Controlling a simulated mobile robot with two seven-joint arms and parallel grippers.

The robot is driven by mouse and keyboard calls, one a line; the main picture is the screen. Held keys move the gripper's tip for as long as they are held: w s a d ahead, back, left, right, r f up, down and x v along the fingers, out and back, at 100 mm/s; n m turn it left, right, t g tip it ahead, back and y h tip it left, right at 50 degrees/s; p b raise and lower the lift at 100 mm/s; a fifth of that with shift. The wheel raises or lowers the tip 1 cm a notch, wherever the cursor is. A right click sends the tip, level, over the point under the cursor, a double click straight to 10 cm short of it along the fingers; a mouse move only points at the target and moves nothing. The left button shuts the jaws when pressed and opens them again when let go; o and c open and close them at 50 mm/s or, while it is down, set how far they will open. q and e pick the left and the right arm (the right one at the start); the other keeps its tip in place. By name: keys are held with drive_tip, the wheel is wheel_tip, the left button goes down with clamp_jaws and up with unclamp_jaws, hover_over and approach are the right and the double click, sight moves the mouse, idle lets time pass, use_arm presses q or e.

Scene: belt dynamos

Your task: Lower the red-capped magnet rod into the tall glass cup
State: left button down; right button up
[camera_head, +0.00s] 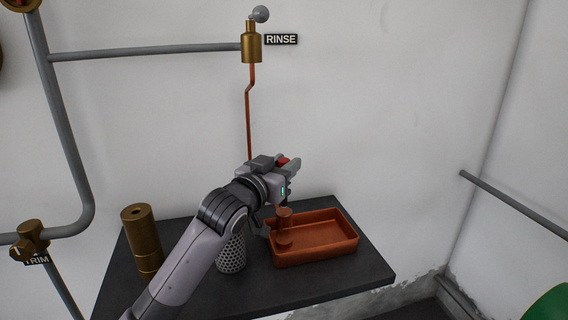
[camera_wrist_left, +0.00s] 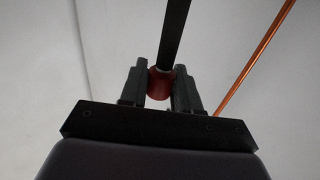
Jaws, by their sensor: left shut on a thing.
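My left gripper (camera_head: 287,167) is raised above the shelf, over the back left part of the copper tray. It is shut on the red-capped magnet rod. The red cap (camera_head: 283,161) shows at the jaws, and most of the rod is hidden in the head view. In the left wrist view the red cap (camera_wrist_left: 160,84) sits between the two fingers, with the dark rod (camera_wrist_left: 176,30) extending from it. I cannot make out a tall glass cup for certain. Below the gripper a round copper-coloured piece (camera_head: 284,212) stands in the tray. My right gripper is not in view.
The copper tray (camera_head: 347,232) stands on the dark shelf (camera_head: 285,293). A perforated metal cylinder (camera_head: 232,254) is left of it, partly behind my arm. A brass cylinder (camera_head: 141,240) stands at the left. A copper pipe (camera_head: 249,115) runs down the wall behind.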

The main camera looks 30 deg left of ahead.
use_arm(q)
drive_tip(key=shift+r+p, duration=0.1)
drive_tip(key=shift+p, duration=0.85)
idle(1.4)
drive_tip(key=shift+f+b, duration=0.8)
drive_tip(key=shift+f, duration=0.7)
drive_tip(key=shift+r+p, duration=0.95)
drive_tip(key=shift+p, duration=0.15)
drive_tip(key=shift+p, duration=0.95)
idle(1.1)
drive_tip(key=shift+f+b, duration=0.6)
drive_tip(key=shift+f, duration=0.25)
